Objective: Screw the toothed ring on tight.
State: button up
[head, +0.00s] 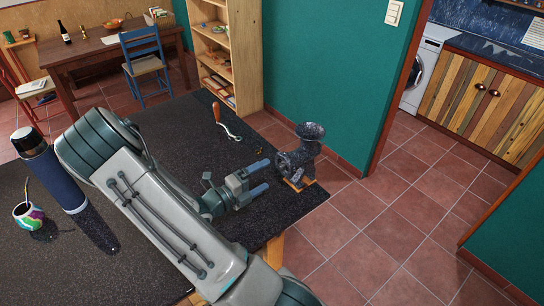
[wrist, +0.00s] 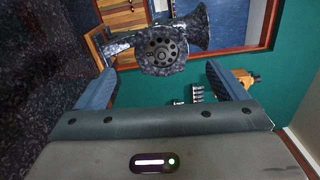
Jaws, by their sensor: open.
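A dark speckled meat grinder (head: 306,146) stands on a small wooden block (head: 297,184) at the right edge of the dark table. In the wrist view the grinder body (wrist: 195,33) shows with its mouth facing me. The toothed ring (wrist: 163,69) sits at the mouth, around a plate with holes (wrist: 160,45); I cannot tell how tight it is. My gripper (head: 263,178) is open, its blue fingers pointing at the grinder's mouth. In the wrist view my gripper (wrist: 163,80) has a finger on each side, apart from the ring, with nothing between them.
On the table (head: 160,130) lie a crank with a wooden handle (head: 224,124) and a small brass-coloured piece (head: 260,151). A blue flask (head: 50,172) and a colourful cup (head: 28,215) stand at the left. A green wall (head: 320,75) and bookshelf (head: 233,50) are behind.

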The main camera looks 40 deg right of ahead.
aim_at(280, 168)
jog(key=shift+s+r, duration=0.1)
jog(key=shift+s, duration=0.1)
jog(key=shift+d, duration=0.1)
jog(key=shift+s+d, duration=0.15)
jog(key=shift+d, duration=1.55)
jog(key=shift+s+d, duration=0.15)
jog(key=shift+d, duration=1.5)
jog(key=shift+s, duration=0.1)
